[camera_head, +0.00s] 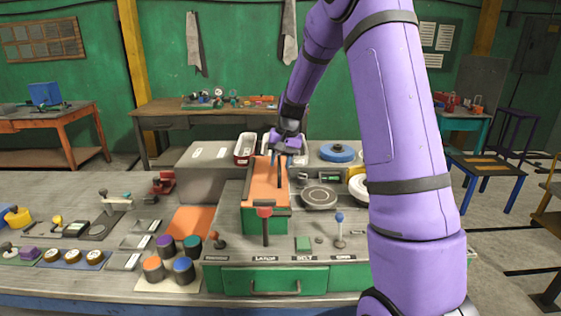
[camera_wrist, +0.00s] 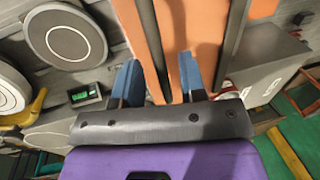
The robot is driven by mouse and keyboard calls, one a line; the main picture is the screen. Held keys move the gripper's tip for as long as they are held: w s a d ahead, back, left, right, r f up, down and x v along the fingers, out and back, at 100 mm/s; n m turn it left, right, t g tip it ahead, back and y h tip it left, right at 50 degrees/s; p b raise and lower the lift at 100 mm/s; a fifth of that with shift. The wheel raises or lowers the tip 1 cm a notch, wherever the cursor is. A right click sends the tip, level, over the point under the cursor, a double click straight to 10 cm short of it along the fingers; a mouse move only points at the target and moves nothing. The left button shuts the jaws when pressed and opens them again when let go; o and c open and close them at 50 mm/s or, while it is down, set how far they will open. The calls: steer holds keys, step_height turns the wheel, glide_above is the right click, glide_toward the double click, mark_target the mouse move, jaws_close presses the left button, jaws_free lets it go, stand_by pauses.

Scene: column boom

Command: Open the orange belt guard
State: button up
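The orange belt guard (camera_head: 264,186) lies on top of a green housing on the workbench, and looks shut. A thin dark bar (camera_head: 281,177) stands out on its right part. My gripper (camera_head: 287,158) is at the far end of the guard, pointing down. In the wrist view the guard's orange surface (camera_wrist: 194,25) fills the upper middle. My gripper's blue fingers (camera_wrist: 160,65) are apart, with the dark bar (camera_wrist: 152,45) between them, close to the left finger. I cannot tell whether that finger touches the bar. A second dark strip (camera_wrist: 235,30) runs along the right.
A red-knobbed lever (camera_head: 265,228) stands in front of the guard. A round grey plate (camera_head: 319,197) is to its right, and a blue-knobbed lever (camera_head: 339,230) stands nearer. A grey box (camera_head: 205,165) is behind left. Coloured cylinders (camera_head: 183,268) stand at front left.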

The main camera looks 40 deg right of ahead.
jaws_close()
steer(key=shift+a+r, duration=0.1)
